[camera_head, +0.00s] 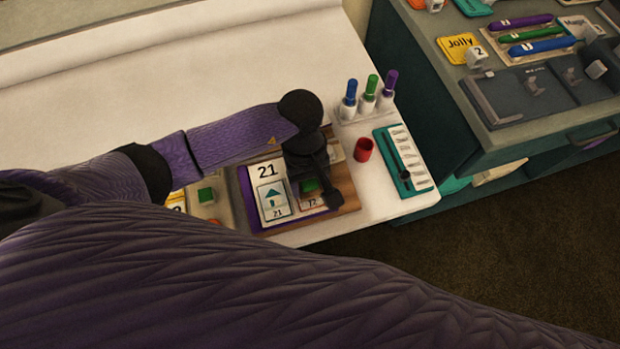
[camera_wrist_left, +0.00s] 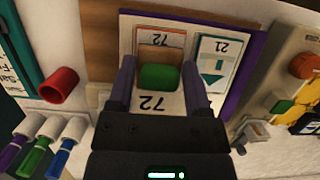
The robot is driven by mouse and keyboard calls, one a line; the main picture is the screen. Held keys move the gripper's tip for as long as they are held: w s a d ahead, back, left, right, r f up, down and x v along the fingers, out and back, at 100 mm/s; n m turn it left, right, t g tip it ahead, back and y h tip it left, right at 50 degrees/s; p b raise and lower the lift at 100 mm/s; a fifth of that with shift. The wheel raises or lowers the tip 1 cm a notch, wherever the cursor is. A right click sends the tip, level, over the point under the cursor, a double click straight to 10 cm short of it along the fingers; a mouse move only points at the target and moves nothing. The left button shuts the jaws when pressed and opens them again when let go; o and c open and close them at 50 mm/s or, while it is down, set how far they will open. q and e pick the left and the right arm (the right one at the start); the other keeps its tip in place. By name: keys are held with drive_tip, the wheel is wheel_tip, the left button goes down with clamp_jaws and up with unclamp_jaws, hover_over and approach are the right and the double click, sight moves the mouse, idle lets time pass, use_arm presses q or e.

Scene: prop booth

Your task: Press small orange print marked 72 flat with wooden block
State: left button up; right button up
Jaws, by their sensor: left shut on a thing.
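My left gripper (camera_wrist_left: 160,88) is shut on the wooden block, with a finger on each side of it. The block shows a brown face (camera_wrist_left: 160,53) and a green patch (camera_wrist_left: 159,77); the green also shows in the head view (camera_head: 309,186). The small orange-bordered print marked 72 (camera_wrist_left: 168,38) lies on the card with a large 72 (camera_wrist_left: 152,103), and the block covers part of it. I cannot tell whether the block touches the print. In the head view the gripper and wrist hide much of this card. My right gripper is not in view.
A card marked 21 (camera_head: 268,172) with a blue-green arrow print lies beside it on the purple-edged board. A red cup (camera_head: 363,149), a rack of markers (camera_head: 368,106) and a teal tray (camera_head: 423,183) stand to the right. White paper (camera_head: 130,95) behind is clear.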

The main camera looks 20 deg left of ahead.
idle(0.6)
use_arm(q)
drive_tip(key=shift+f+b, duration=0.6)
drive_tip(key=shift+b, duration=0.1)
idle(1.2)
drive_tip(key=shift+r, duration=0.1)
drive_tip(key=r+p, duration=0.1)
drive_tip(key=r, duration=0.1)
drive_tip(key=r+p, duration=0.3)
drive_tip(key=r, duration=0.1)
drive_tip(key=shift+s+d+p, duration=0.15)
drive_tip(key=shift+s+p, duration=0.1)
drive_tip(key=shift+p, duration=0.1)
